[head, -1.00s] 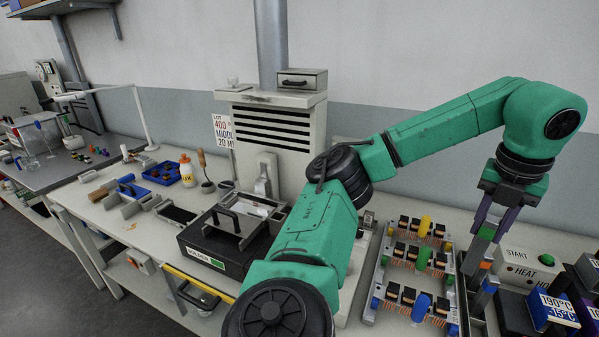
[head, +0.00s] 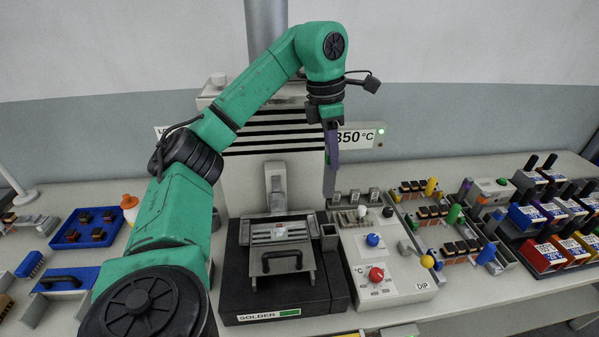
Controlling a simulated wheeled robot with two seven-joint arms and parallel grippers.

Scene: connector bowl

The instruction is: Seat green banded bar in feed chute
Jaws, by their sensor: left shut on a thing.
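My left gripper (head: 331,150) has purple fingers and points down above the right side of the soldering station. It is shut on a slim grey bar (head: 329,184), which hangs upright below the fingers. No green band can be made out on it at this angle. A small grey square-mouthed holder, which looks like the feed chute (head: 329,240), stands at the right edge of the black solder pot (head: 232,290). The bar is above it and apart from it. My right gripper is not in view.
A handled grey plate (head: 280,262) lies on the pot. A control panel with knobs (head: 390,272) adjoins it on the right. Farther right are a coil rack (head: 440,215), a bar rack (head: 500,245) and coloured boxes (head: 545,257). A blue tray (head: 68,238) is left.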

